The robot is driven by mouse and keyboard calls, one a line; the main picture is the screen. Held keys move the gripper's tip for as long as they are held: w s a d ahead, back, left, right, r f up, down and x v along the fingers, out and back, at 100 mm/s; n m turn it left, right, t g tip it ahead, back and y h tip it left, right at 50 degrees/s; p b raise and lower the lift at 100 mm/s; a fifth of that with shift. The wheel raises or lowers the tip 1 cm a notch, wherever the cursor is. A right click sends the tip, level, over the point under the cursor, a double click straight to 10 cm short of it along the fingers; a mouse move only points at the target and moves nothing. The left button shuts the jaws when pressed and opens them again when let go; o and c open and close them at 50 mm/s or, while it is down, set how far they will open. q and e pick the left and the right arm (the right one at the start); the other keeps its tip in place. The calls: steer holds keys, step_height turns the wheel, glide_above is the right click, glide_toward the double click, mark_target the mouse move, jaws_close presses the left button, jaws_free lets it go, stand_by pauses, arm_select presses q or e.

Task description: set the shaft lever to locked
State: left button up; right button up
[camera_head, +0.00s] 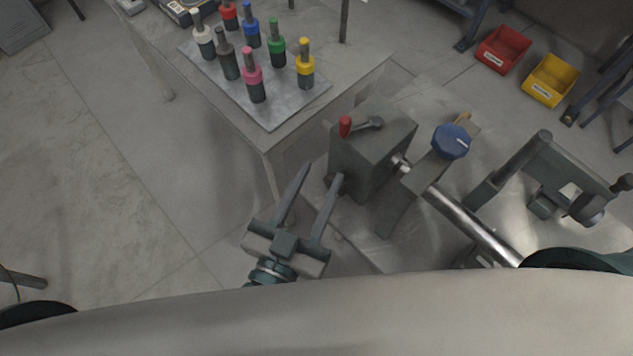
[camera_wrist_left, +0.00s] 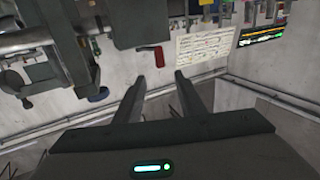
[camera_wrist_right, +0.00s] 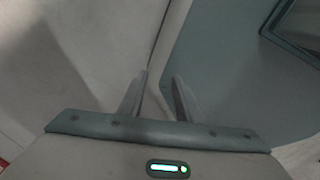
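The shaft lever (camera_head: 366,124) is a short dark arm with a red knob (camera_head: 345,127), on top of a dark grey box (camera_head: 372,150) in the head view. The red knob also shows in the left wrist view (camera_wrist_left: 158,57), just beyond the fingertips. My left gripper (camera_head: 320,173) is open and empty, in front of and to the left of the box. One fingertip appears close to the box's lower left side; I cannot tell whether they touch. My right gripper (camera_wrist_right: 160,77) is open and empty in the right wrist view. It is hidden in the head view.
A metal shaft (camera_head: 470,224) and a blue knob (camera_head: 451,142) lie right of the box, with a dark clamp frame (camera_head: 570,175) farther right. A table with several coloured-collar tools on a plate (camera_head: 270,118) stands at the upper left. Red (camera_head: 503,49) and yellow (camera_head: 550,80) bins are farther back.

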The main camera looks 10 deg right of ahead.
steer(key=shift+d, duration=0.15)
jaws_close()
arm_select(q)
steer(key=s+a+f+n+g+y, duration=0.2)
steer(key=s+a+f+g+y, duration=0.3)
steer(key=a+f, duration=0.85)
steer(key=a+f+n+g+y, duration=0.25)
steer(key=a+f+g, duration=0.45)
steer(key=a+f, duration=0.7)
steer(key=s+d+f+g+y, duration=0.1)
steer(key=s+f, duration=0.2)
steer(key=f, duration=1)
steer(key=s+d+f+g, duration=0.1)
steer(key=s+f, duration=0.1)
steer(key=f, duration=1.1)
steer(key=s+a+f+m, duration=0.1)
steer(key=s+a+f, duration=0.2)
steer(key=s+f, duration=1.2)
steer(key=shift+s+f+g+b, duration=0.3)
steer(key=shift+s+f+g, duration=0.1)
steer(key=shift+s, duration=0.55)
arm_select(e)
steer(key=shift+f, duration=0.3)
